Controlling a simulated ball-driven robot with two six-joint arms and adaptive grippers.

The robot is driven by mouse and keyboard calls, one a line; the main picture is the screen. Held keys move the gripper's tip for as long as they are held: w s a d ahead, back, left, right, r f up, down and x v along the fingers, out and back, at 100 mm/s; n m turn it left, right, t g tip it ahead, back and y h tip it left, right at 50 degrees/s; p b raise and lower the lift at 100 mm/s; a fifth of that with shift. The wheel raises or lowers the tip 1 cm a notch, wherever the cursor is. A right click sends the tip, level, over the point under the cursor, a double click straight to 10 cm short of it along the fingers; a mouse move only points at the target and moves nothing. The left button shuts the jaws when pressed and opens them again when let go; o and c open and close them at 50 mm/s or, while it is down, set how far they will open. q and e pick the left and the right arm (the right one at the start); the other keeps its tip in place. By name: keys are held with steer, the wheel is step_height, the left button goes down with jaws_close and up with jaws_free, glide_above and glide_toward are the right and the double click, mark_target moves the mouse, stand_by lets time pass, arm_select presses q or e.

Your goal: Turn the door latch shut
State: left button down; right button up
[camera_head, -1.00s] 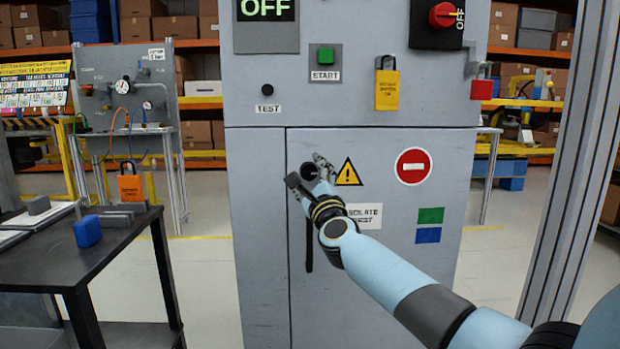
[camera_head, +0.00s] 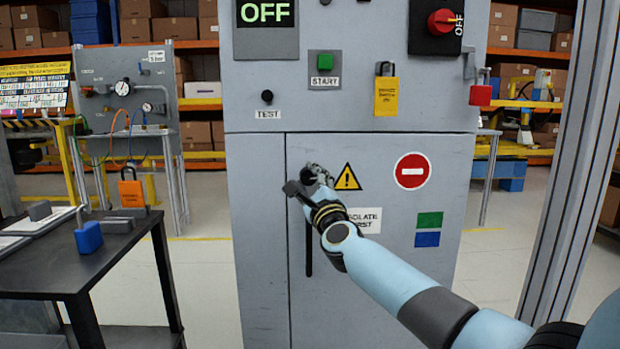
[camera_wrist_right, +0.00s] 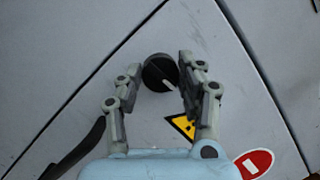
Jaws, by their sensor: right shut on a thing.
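The door latch is a round black knob with a pale pointer line (camera_wrist_right: 156,70) on the grey cabinet door (camera_head: 375,290). In the right wrist view the pointer slants toward the lower right. My right gripper (camera_head: 306,180) is at the latch, with its fingers on both sides of the knob. It is shut on the latch, and the fingers also show in the right wrist view (camera_wrist_right: 158,82). In the head view the hand mostly hides the knob. My left gripper is in neither view.
A long black door handle (camera_head: 309,250) hangs below the hand. A yellow warning triangle (camera_head: 347,178) and a red round sign (camera_head: 412,171) are on the door. A dark table (camera_head: 60,270) with a blue padlock (camera_head: 88,237) stands at left.

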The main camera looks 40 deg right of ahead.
steer(key=shift+r+n+p, duration=0.25)
steer(key=shift+n+p, duration=0.15)
steer(key=shift+n, duration=0.1)
steer(key=shift+r+n+g+y+p, duration=0.1)
steer(key=shift+n+g+y+p, duration=0.25)
steer(key=shift+n+p, duration=0.65)
steer(key=n+g+p, duration=0.1)
steer(key=n+p, duration=0.3)
steer(key=p, duration=0.1)
steer(key=n+g+y+p, duration=0.1)
steer(key=n+p, duration=0.3)
steer(key=p, duration=0.2)
steer(key=n+g+p, duration=0.1)
steer(key=n+p, duration=0.3)
steer(key=p, duration=0.2)
steer(key=shift+r+n+g+y, duration=0.15)
steer(key=shift+n+g+y, duration=0.1)
steer(key=shift+n+y, duration=0.1)
steer(key=shift+n+g+p, duration=0.3)
steer(key=shift+n+p, duration=0.15)
steer(key=shift+p, duration=0.5)
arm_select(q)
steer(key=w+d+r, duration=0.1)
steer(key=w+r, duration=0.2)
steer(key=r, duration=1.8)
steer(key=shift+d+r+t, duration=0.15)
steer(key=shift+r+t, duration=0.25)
arm_select(e)
steer(key=shift+f, duration=0.3)
steer(key=o, duration=1.1)
